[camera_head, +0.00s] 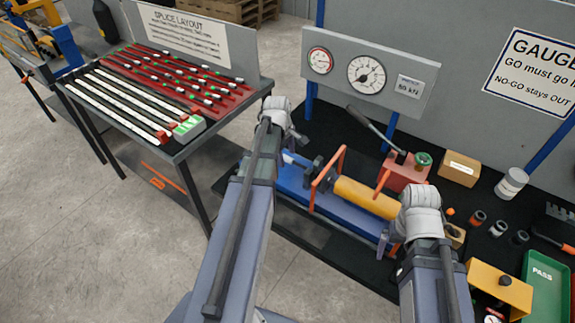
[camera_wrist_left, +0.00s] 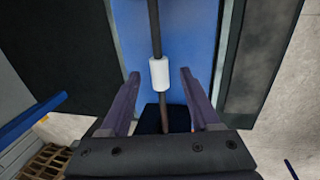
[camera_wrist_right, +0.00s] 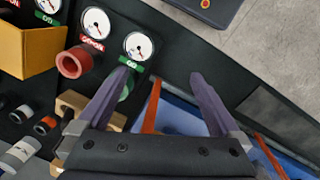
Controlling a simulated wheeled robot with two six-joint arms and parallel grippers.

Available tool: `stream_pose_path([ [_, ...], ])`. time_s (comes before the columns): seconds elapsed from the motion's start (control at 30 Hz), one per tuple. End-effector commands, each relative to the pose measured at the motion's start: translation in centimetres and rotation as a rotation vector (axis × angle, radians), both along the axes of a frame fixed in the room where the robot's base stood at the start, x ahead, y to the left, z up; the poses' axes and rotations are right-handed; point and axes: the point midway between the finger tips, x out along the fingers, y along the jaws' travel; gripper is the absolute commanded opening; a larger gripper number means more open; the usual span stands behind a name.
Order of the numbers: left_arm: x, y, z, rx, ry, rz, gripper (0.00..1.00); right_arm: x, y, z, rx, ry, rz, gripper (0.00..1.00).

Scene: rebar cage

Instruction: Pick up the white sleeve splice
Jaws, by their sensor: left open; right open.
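The white sleeve splice (camera_wrist_left: 159,74) is a short cylinder around a dark bar (camera_wrist_left: 154,20) in the left wrist view, above the blue bed of the bench device. My left gripper (camera_wrist_left: 160,88) is open, with one finger on each side of the sleeve and visible gaps; I cannot tell how far above it the fingers are. In the head view this gripper (camera_head: 298,138) is over the left end of the blue device (camera_head: 318,197). My right gripper (camera_wrist_right: 160,78) is open and empty above the bench, near an orange frame (camera_wrist_right: 152,108).
A yellow cylinder (camera_head: 367,198) and orange frames stand on the blue device. A red pump block (camera_head: 404,170), cardboard box (camera_head: 459,168), white canister (camera_head: 511,183) and green tray (camera_head: 546,285) crowd the right.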

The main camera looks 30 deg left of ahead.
Motion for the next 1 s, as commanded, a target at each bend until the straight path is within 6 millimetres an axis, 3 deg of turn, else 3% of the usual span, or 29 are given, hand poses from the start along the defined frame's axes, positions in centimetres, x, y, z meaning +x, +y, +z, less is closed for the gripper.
stream_pose_path([
  [0.07, 0.20, -0.03, -1.10, 0.000, 0.000, 0.000, 0.63, 0.00, -0.01, -1.11, 0.000, 0.000, 0.000, 1.00],
  [0.33, 0.21, -0.05, -0.95, 0.000, 0.000, 0.000, 0.63, 0.00, 0.00, -0.95, 0.000, 0.000, -0.001, 1.00],
  [0.9, 0.21, -0.05, -0.95, 0.000, 0.000, -0.001, 0.00, 0.00, 0.00, -0.95, 0.000, 0.000, 0.000, 1.00],
  [1.0, 0.21, -0.05, -0.95, 0.000, 0.000, 0.000, 0.00, 0.00, 0.00, -0.95, 0.000, 0.000, 0.000, 1.00],
])
